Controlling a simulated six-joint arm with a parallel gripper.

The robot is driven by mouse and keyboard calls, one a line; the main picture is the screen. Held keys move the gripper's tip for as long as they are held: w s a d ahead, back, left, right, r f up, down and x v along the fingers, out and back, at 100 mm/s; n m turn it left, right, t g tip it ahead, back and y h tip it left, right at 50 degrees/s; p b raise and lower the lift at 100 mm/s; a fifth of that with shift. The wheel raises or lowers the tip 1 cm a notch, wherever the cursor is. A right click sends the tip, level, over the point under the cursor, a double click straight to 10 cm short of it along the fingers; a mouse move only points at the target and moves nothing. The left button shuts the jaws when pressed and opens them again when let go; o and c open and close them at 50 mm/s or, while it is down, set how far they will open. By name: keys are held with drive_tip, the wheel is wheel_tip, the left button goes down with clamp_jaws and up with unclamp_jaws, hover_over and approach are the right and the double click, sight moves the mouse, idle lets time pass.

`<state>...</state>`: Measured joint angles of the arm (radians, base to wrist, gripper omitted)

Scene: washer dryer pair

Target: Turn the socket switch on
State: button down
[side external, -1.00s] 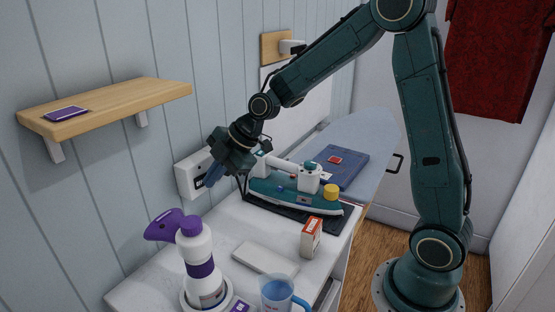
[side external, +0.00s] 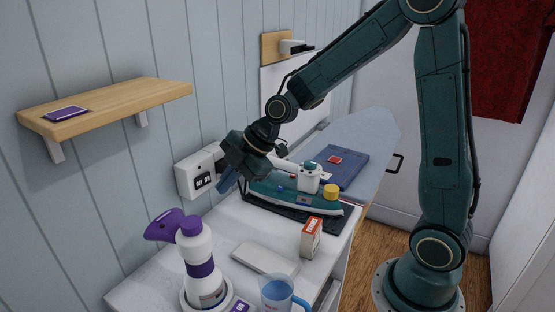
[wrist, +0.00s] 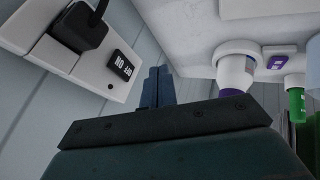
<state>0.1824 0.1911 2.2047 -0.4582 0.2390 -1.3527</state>
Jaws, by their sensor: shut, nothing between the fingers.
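A white socket box (side external: 184,181) is fixed to the panelled wall at the back of the counter. Its dark socket switch (side external: 202,182) shows on the front; in the wrist view the black switch (wrist: 122,66) carries white ON and OFF lettering. I cannot tell which way it is set. A black plug (wrist: 82,25) with a cord sits in the same box. My gripper (side external: 224,184) is shut and empty, just right of the switch and apart from it. Its blue fingers (wrist: 158,82) also show in the wrist view, near the switch.
An iron (side external: 292,199) stands on a dark mat right of my gripper. A white and purple bottle (side external: 200,262), a small box (side external: 311,238) and a blue jug (side external: 278,295) stand on the counter (side external: 229,225). A wooden shelf (side external: 120,103) hangs above left.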

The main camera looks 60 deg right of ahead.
drive_tip(key=v, duration=0.9)
drive_tip(key=shift+s+r, duration=0.2)
drive_tip(key=shift+r, duration=0.05)
drive_tip(key=shift+d+r+m+h, duration=0.2)
drive_tip(key=shift+d+m+h, duration=0.1)
drive_tip(key=shift+d+m, duration=0.25)
drive_tip(key=shift+f, duration=0.1)
